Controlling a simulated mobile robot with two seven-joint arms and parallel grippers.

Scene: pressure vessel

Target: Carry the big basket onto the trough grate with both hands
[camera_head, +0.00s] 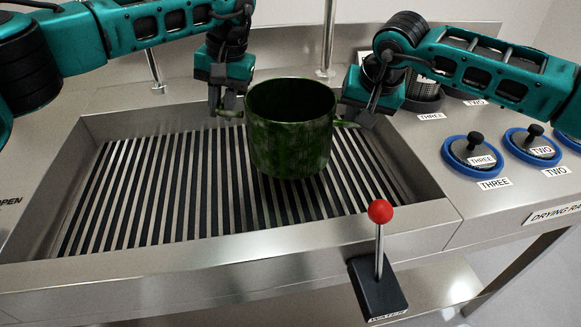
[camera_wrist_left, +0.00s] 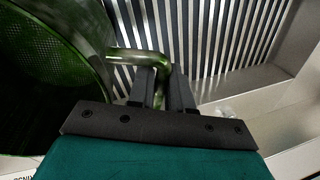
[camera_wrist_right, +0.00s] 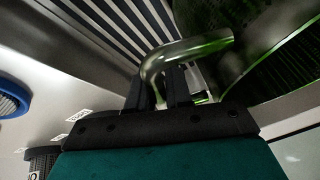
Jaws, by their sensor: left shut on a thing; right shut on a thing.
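The big green basket (camera_head: 290,135) is upright over the right half of the trough grate (camera_head: 160,195); I cannot tell whether its bottom touches the bars. My left gripper (camera_head: 226,112) is shut on its left handle; the left wrist view shows this handle (camera_wrist_left: 140,57) between the fingers (camera_wrist_left: 160,88). My right gripper (camera_head: 350,118) is shut on the opposite handle; the right wrist view shows that handle (camera_wrist_right: 185,52) between the fingers (camera_wrist_right: 165,88). The basket's mesh wall also shows in the left wrist view (camera_wrist_left: 50,70).
A lever with a red knob (camera_head: 380,211) stands at the trough's front edge. On the right counter are blue-ringed lids (camera_head: 472,152) labelled THREE and TWO (camera_head: 532,146), and a dark small basket (camera_head: 424,95) partly behind my right arm. The left half of the grate is clear.

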